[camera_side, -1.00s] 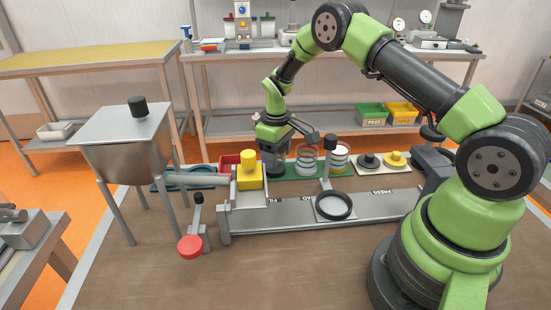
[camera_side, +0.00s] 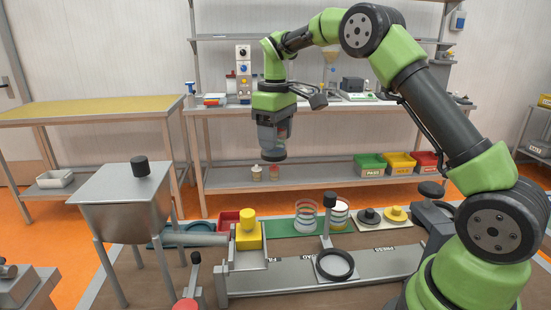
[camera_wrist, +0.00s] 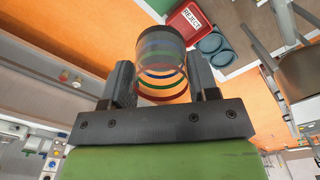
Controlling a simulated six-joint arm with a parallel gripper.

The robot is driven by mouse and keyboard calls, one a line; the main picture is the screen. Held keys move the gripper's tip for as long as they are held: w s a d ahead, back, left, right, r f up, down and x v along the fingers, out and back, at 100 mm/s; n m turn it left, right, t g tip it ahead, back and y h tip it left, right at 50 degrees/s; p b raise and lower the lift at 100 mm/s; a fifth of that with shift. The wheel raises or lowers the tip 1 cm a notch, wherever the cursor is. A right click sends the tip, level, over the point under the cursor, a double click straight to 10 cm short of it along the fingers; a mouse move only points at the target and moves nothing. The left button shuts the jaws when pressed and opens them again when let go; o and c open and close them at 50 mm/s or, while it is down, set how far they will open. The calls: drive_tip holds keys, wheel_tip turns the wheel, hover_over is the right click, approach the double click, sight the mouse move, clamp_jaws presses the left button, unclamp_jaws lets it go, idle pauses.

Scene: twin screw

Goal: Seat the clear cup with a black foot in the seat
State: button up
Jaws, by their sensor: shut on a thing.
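My gripper (camera_side: 275,134) is shut on a clear cup with coloured bands and a black foot (camera_side: 273,156). It holds the cup upright, foot down, high above the bench. In the wrist view the cup (camera_wrist: 160,62) sits between the two fingers of my gripper (camera_wrist: 162,80). A black ring (camera_side: 335,265) on a pale square plate, which looks like the seat, is on the grey rail, below and to the right of the held cup. The ring's middle looks empty. The side view hides most of the cup's wall behind the fingers.
Two clear banded cups (camera_side: 305,216) stand on a green mat. A black lid (camera_side: 368,216) and a yellow lid (camera_side: 396,214) lie to their right. A dark-knobbed post (camera_side: 328,215) rises behind the ring. A yellow block (camera_side: 247,235), red bin (camera_wrist: 188,22) and hopper (camera_side: 125,200) are leftward.

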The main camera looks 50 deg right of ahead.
drive_tip(key=shift+r, duration=0.85)
drive_tip(key=s+a, duration=0.3)
drive_tip(key=s, duration=1.5)
drive_tip(key=shift+s+d+f, duration=0.1)
drive_tip(key=shift+f, duration=4.3)
drive_tip(key=shift+s+d+f, duration=0.1)
drive_tip(key=shift+f, duration=4.3)
drive_tip(key=shift+f, duration=1.15)
drive_tip(key=o, duration=1.3)
drive_tip(key=shift+r, duration=0.1)
